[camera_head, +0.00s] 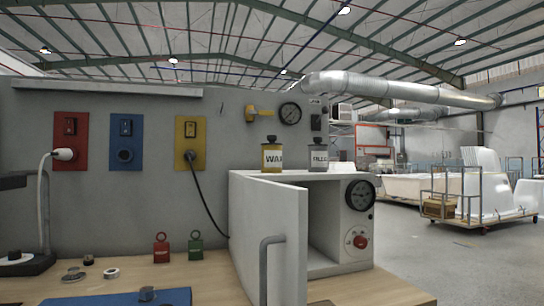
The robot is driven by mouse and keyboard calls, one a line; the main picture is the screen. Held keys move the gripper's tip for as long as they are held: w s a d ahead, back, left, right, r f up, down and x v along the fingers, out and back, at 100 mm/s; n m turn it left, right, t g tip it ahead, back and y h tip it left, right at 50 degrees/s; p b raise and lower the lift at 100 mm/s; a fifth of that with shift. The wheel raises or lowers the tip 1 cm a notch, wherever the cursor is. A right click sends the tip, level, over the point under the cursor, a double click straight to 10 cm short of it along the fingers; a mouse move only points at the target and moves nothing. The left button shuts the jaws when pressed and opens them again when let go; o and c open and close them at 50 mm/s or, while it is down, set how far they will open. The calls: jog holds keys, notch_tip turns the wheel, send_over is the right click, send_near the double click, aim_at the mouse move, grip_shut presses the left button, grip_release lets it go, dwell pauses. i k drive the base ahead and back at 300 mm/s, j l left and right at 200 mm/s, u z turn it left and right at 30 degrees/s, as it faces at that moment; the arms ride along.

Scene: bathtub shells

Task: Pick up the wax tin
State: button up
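The wax tin (271,157) is yellow with a dark cap and a pale label reading "WAX". It stands upright on top of a white oven-like cabinet (335,179), near its left side and close to the grey wall. A grey tin labelled "FILLER" (318,157) stands to its right with a gap between them. The front of the wax tin is unobstructed. My gripper is not in view, so its state does not show.
The cabinet door (270,225) stands open toward me, with a grey bar handle (265,268). Red (161,248) and green (195,247) padlock-like items and a blue mat (110,299) are on the wooden bench (220,272). A black cable (206,205) hangs left of the cabinet.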

aim_at(271, 155)
jog(key=i+l, duration=0.3)
jog(key=i+l+u, duration=0.1)
jog(key=i+l, duration=0.2)
jog(key=l, duration=0.2)
jog(key=i+l, duration=0.25)
jog(key=l, duration=0.2)
jog(key=i+l, duration=0.3)
jog(key=l, duration=0.15)
jog(key=u, duration=0.05)
